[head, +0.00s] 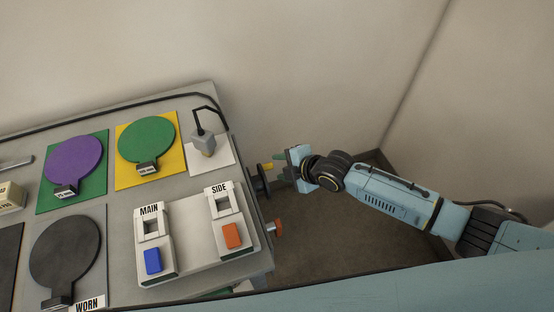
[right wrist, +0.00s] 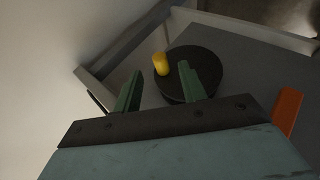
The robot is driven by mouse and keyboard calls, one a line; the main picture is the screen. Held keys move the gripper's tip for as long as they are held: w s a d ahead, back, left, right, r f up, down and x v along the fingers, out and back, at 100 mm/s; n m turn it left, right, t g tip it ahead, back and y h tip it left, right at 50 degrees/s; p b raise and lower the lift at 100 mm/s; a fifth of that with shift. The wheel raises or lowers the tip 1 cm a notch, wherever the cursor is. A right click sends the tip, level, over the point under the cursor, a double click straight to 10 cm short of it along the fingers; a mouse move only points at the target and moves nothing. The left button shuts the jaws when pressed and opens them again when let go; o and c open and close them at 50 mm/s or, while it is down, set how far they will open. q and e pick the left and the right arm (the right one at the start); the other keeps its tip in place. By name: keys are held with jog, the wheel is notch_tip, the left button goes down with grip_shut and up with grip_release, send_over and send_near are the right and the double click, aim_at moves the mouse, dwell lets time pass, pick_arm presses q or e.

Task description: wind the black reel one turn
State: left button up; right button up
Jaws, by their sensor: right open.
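The black reel (right wrist: 203,68) is a dark disc on the side of the cart, with a yellow knob (right wrist: 160,63) standing out near its rim. In the head view the reel (head: 258,180) shows edge-on at the cart's right side, with the yellow knob (head: 267,166) beside my right gripper. My right gripper (head: 277,162) is open, its green fingers pointing at the reel. In the right wrist view the knob lies between the lines of the two fingers (right wrist: 160,85), beyond their tips; I cannot tell any contact. My left gripper is not in view.
An orange-red knob (head: 277,227) sticks out of the cart's right side, nearer me; an orange part (right wrist: 287,110) shows at the right wrist view's right. The cart top (head: 120,205) carries MAIN and SIDE switches (head: 190,245) and several round paddles. Floor (head: 330,225) is clear right of the cart.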

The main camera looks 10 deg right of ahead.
jog(key=p+v, duration=0.8)
jog(key=v, duration=0.1)
jog(key=shift+s+d+r+p, duration=0.15)
jog(key=shift+s+r+p, duration=0.1)
jog(key=shift+p, duration=0.1)
